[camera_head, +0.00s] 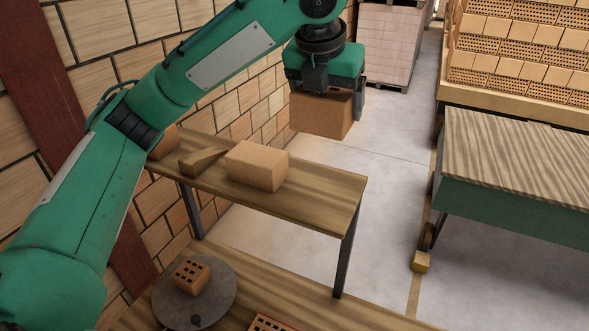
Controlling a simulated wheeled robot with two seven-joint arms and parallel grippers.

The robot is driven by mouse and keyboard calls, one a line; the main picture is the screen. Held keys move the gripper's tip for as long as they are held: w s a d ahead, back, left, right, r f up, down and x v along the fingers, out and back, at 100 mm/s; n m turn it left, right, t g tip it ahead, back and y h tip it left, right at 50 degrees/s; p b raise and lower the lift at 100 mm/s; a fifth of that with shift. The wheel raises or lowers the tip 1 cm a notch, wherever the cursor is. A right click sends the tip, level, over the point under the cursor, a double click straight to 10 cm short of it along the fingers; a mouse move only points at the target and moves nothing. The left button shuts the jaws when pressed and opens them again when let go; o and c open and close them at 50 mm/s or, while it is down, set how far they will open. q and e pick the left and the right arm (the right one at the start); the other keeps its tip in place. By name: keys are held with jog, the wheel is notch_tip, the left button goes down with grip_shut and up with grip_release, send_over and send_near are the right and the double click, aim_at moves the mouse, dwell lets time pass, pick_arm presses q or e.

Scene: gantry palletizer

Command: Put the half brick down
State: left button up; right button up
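My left gripper (325,82) is at the upper middle, at the end of the green arm coming in from the left. It is shut on a plain tan block, the half brick (318,114), and holds it in the air beyond the far edge of the narrow wooden bench (318,197). Its upper part is hidden by the gripper. Another plain tan brick (257,166) lies on that bench, with a wedge-shaped tan piece (200,160) to its left. My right gripper is not in view.
A round grey disc (225,290) bears a small holed brick (190,277) on the nearer wooden table (265,265). A brick wall (245,112) runs behind the bench. A wood-topped green table (520,160) stands right. The bench's right end is clear.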

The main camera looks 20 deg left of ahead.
pick_arm(q)
notch_tip(320, 180, down, 4)
jog(key=shift+s+f+p, duration=0.1)
jog(key=shift+f+p, duration=0.05)
jog(key=shift+p, duration=0.25)
notch_tip(320, 180, down, 9)
jog(key=p, duration=0.2)
jog(key=shift+r+p, duration=0.2)
jog(key=shift+p, duration=0.2)
jog(key=shift+f, duration=0.75)
notch_tip(320, 180, down, 3)
jog(key=shift+p, duration=0.75)
jog(key=shift+f, duration=0.2)
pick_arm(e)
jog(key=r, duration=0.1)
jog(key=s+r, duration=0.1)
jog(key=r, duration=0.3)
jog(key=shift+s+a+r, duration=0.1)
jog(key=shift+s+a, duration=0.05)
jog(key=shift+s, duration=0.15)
pick_arm(q)
jog(key=o, duration=1.2)
jog(key=shift+f, duration=0.1)
jog(key=shift+o, duration=0.2)
